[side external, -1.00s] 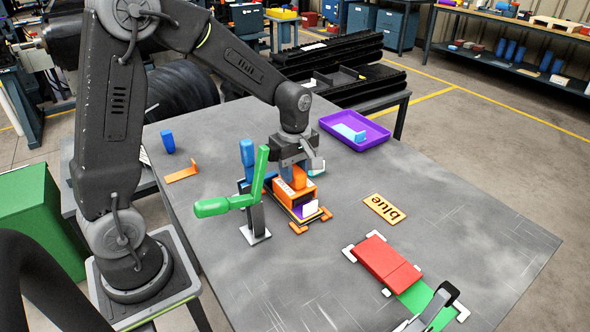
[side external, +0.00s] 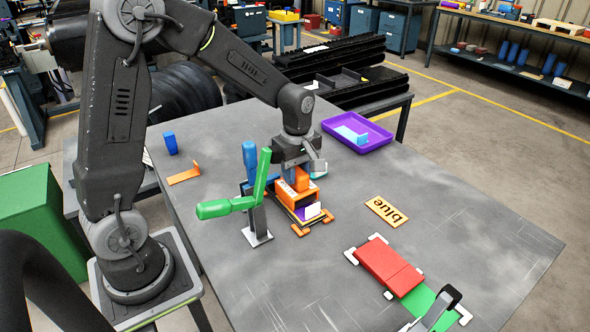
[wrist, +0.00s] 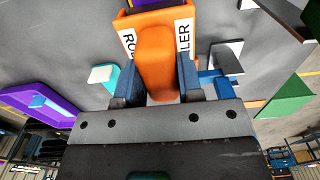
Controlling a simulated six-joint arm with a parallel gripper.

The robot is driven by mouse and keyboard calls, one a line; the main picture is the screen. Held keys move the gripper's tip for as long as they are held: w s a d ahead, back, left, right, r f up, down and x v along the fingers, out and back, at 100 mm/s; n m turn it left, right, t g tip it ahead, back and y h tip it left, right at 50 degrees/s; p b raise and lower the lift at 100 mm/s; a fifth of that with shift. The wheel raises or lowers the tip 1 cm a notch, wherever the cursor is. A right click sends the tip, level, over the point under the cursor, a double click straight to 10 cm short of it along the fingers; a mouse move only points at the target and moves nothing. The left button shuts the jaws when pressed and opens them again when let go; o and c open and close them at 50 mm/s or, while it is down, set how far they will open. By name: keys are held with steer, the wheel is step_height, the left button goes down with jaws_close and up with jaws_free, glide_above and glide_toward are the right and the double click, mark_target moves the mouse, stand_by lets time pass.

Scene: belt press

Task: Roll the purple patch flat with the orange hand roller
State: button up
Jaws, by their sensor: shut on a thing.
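The orange hand roller (side external: 295,190) stands on the table amid a small fixture with orange corner pieces (side external: 327,216). My gripper (side external: 296,168) is above it and shut on its upright orange handle. In the wrist view, the blue fingers hold both sides of the handle (wrist: 156,62), and lettering shows on the roller's top. A strip of the purple patch (side external: 301,214) shows at the roller's front end, beside a small white piece (side external: 313,210). The rest of the patch is hidden under the roller. I cannot tell how firmly the roller touches it.
A purple tray (side external: 372,146) is behind right. Table between is clear.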

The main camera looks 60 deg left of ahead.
steer(key=shift+d, duration=0.55)
stand_by(0.4)
steer(key=shift+r, duration=3.55)
steer(key=shift+w, duration=0.1)
